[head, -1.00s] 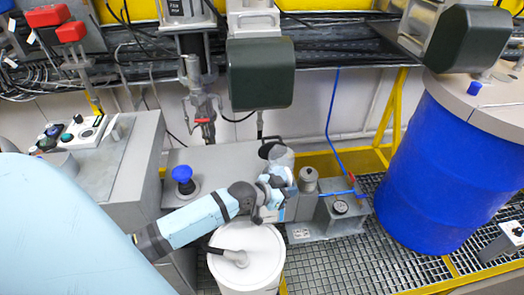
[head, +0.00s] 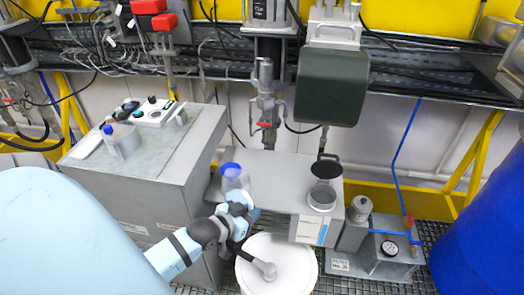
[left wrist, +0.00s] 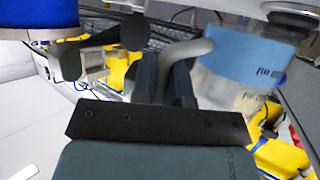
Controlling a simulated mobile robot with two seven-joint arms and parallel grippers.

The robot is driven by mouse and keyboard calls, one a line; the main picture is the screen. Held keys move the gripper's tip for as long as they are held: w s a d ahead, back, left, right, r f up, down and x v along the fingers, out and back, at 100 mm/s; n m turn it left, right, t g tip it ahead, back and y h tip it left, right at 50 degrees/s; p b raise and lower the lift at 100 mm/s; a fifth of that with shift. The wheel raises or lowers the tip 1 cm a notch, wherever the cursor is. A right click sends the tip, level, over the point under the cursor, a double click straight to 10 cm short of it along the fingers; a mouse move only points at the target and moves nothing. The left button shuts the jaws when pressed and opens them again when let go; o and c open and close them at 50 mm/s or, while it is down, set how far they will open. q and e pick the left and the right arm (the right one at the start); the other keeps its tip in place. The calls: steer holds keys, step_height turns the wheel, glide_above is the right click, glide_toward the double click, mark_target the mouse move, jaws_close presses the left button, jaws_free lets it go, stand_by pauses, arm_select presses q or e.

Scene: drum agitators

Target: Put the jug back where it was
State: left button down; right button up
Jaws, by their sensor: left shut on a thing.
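The jug (head: 235,184) is a small clear vessel held above the left end of the grey bench (head: 272,172) in the head view. A blue knob (head: 231,168) shows at its top, and I cannot tell whether it is behind the jug. My left gripper (head: 239,209) is shut on the jug. In the left wrist view the fingers (left wrist: 165,75) close around the grey curved handle (left wrist: 186,58). The jug's blue printed side (left wrist: 247,55) shows to the right there. The jug's base is hidden in the head view. My right gripper is not in view.
A white lidded drum (head: 290,282) stands below my left gripper. An open round filler (head: 322,196) with a black lid sits on the bench, right of the jug. A grey cabinet (head: 150,165) with controls stands left. A dark motor box (head: 333,85) hangs above.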

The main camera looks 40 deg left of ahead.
arm_select(q)
steer(key=shift+s+a, duration=0.2)
steer(key=shift+a, duration=0.1)
steer(key=w+p, duration=0.2)
steer(key=w, duration=1.3)
steer(key=shift+w+d+r, duration=0.1)
steer(key=shift+w+d, duration=0.05)
steer(key=shift+w, duration=0.25)
steer(key=shift+w+p, duration=0.3)
steer(key=shift+w, duration=0.55)
step_height(320, 180, down, 3)
steer(key=shift+f, duration=0.3)
steer(key=shift+f, duration=0.2)
steer(key=c, duration=1.1)
jaws_free()
steer(key=shift+c, duration=0.2)
